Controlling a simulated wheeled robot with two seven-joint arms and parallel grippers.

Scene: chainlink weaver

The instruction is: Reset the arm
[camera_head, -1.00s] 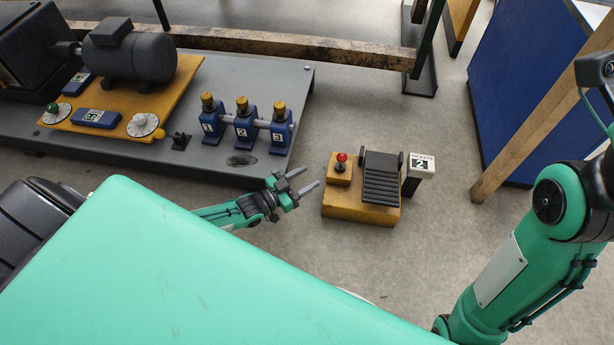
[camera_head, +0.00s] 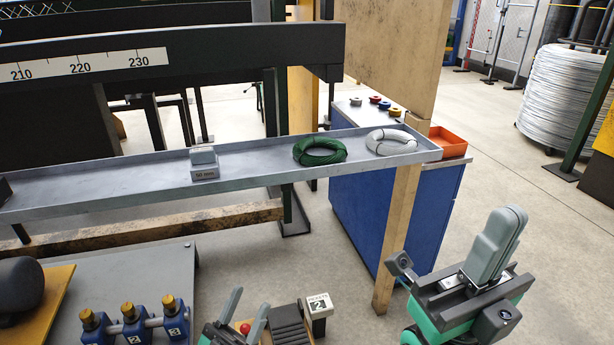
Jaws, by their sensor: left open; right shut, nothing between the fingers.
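My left gripper (camera_head: 249,302) shows at the bottom middle. Its two grey fingers point up and stand apart, with nothing held between them. In the picture it overlaps the small control stand with a red knob (camera_head: 244,328); I cannot tell whether they touch. My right gripper (camera_head: 503,232) is at the lower right, on a green wrist. Its grey fingers point up, pressed together and empty. Most of both arms is out of the picture.
A long grey tray (camera_head: 100,199) carries a small grey block (camera_head: 204,164), a green coil (camera_head: 319,151) and a white coil (camera_head: 391,141). A blue cabinet (camera_head: 437,213) and a wooden post (camera_head: 397,240) stand behind and left of my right gripper. Open floor lies at right.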

